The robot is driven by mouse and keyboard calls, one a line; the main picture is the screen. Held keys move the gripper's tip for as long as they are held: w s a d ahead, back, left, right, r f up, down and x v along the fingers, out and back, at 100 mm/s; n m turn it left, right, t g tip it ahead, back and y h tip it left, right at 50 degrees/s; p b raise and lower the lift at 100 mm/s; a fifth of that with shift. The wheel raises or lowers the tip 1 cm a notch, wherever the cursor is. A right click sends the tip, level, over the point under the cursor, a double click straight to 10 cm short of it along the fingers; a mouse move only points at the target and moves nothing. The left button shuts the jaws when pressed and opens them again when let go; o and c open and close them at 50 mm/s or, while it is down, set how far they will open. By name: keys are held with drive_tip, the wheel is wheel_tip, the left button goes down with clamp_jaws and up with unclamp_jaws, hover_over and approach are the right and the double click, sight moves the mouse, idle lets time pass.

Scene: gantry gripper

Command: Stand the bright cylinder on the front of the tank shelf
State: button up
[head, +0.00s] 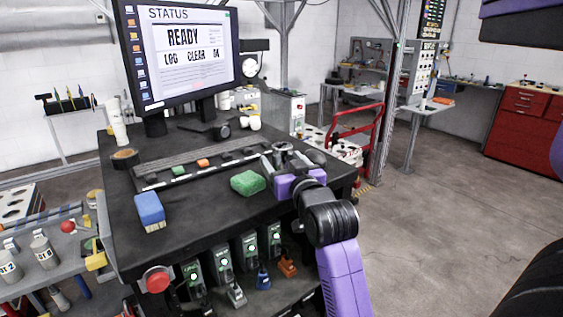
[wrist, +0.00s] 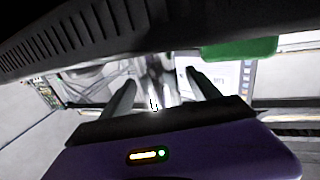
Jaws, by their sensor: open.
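My gripper (head: 281,165) is at the right end of the black workbench top, its fingers pointing away from me. In the wrist view its two fingers (wrist: 157,88) stand apart. A bright, shiny upright form (wrist: 154,92) shows between or just beyond them; it is blurred, and I cannot tell if it touches a finger. In the head view a pale round grey top (head: 283,146) shows by the fingertips; it may be the bright cylinder. A grey shelf with labelled pale tanks (head: 42,250) stands at the lower left; I cannot tell whether it is the tank shelf.
A green block (head: 247,183), a blue sponge (head: 149,210) and a tape roll (head: 125,158) lie on the bench. A monitor (head: 182,50) stands at its back. A red button (head: 157,280) is on the front edge. Open floor (head: 430,215) lies to the right.

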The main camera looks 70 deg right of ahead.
drive_tip(key=shift+x, duration=1.6)
clamp_jaws()
